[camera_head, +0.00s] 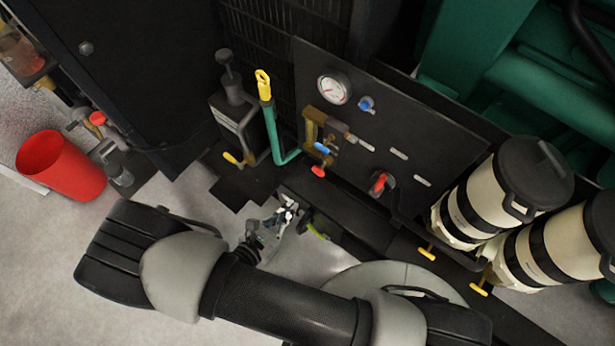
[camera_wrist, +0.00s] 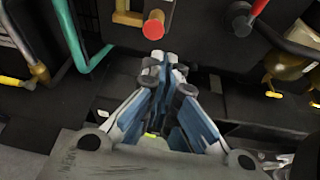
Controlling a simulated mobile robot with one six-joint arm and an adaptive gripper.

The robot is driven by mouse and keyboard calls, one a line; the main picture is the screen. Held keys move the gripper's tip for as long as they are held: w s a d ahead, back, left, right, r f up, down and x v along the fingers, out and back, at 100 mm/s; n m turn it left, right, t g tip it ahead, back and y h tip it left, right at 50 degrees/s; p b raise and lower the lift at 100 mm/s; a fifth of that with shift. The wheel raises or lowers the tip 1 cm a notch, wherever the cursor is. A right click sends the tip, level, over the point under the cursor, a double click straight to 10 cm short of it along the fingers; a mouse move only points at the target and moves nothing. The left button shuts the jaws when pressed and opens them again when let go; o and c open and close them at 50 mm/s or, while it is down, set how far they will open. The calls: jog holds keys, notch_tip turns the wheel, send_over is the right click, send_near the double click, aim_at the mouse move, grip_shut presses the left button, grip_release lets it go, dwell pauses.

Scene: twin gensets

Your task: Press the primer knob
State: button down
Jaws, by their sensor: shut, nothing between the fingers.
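No label marks the primer knob, so I cannot tell which knob it is. A red round knob (camera_head: 318,171) sticks out below a brass fitting (camera_head: 314,128) at the left of the black gauge panel (camera_head: 440,150). It also shows in the wrist view (camera_wrist: 153,25), just above my fingertips. A black knob (camera_head: 225,57) tops a dark pump-like unit (camera_head: 232,112). A blue knob (camera_head: 366,104) and a red handle (camera_head: 380,182) are on the panel. My gripper (camera_head: 287,212) is shut and empty, in front of and below the panel; it fills the middle of the wrist view (camera_wrist: 163,60).
Cream filter canisters (camera_head: 475,205) with yellow levers (camera_head: 427,253) stand at the right. A green pipe with a yellow handle (camera_head: 264,85) rises left of the panel. A red bucket (camera_head: 62,165) stands at the far left. Grey floor between is open.

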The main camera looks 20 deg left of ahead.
jog(key=shift+s+a+f+n+y, duration=0.2)
jog(key=shift+f+n+y, duration=0.1)
jog(key=shift+f, duration=0.15)
jog(key=shift+s+a+f+n+y, duration=0.2)
jog(key=shift+f+n, duration=0.1)
jog(key=shift+f, duration=0.15)
jog(key=shift+w+d, duration=0.1)
jog(key=shift+d, duration=0.05)
jog(key=b, duration=0.3)
send_near(321, 168)
jog(key=w+f, duration=0.4)
jog(key=f, duration=0.1)
jog(key=shift+d+f, duration=0.2)
jog(key=shift+d, duration=0.15)
